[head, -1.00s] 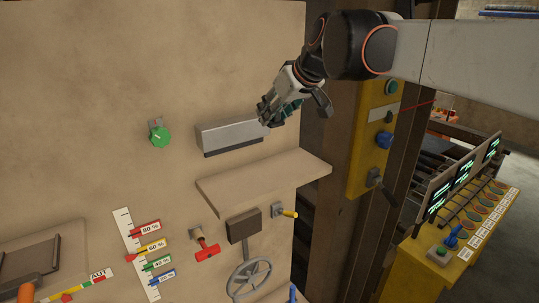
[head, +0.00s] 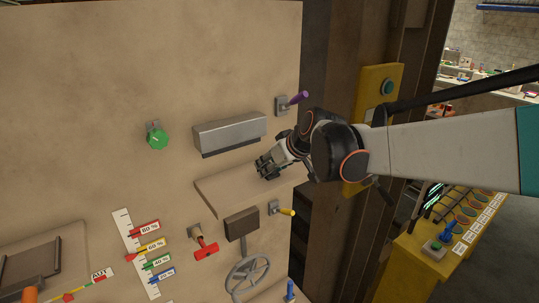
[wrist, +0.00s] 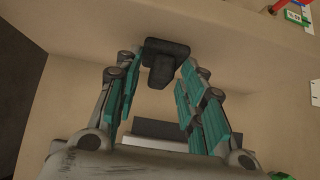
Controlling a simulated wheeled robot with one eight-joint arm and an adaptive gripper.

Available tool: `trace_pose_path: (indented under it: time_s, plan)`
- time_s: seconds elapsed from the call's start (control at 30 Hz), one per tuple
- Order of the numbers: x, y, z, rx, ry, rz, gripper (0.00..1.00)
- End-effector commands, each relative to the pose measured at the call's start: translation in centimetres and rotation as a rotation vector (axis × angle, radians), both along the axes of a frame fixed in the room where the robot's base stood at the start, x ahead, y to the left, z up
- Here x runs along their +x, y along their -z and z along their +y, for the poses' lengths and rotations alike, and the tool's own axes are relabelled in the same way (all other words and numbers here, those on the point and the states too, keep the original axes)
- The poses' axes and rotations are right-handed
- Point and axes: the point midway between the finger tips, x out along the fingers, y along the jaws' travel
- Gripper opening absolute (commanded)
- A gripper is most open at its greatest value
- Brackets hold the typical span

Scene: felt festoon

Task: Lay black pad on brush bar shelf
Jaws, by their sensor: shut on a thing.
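The black pad (wrist: 163,57) is a dark flat block with a stub, seen between the fingertips in the wrist view. My gripper (wrist: 155,85) is shut on it. In the head view my gripper (head: 264,168) is low over the wooden shelf (head: 222,188), near its middle, below the grey brush bar (head: 230,133). The shelf surface (wrist: 95,35) lies behind the pad in the wrist view. The pad itself does not stand out from the dark fingers in the head view. I cannot tell whether it touches the shelf.
A green knob (head: 157,139) is left of the brush bar, and a purple-handled lever (head: 298,98) is above right. A yellow-handled lever (head: 285,211), a red handle (head: 206,249) and a grey handwheel (head: 248,275) are below the shelf. The shelf's left part is clear.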

Motion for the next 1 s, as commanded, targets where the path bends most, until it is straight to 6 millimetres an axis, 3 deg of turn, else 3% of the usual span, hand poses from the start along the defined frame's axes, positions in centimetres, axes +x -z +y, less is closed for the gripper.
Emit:
trace_pose_path:
  time_s: [0.37,0.4,0.47,1.0]
  plan:
    - [0.0,0.5,0.0,0.000,0.000,0.000,0.17]
    - [0.0,0.4,0.0,0.000,0.000,0.000,0.43]
    - [0.0,0.4,0.0,0.000,0.000,0.000,0.57]
    - [-0.6,-0.7,-0.4,0.001,0.001,0.000,0.57]
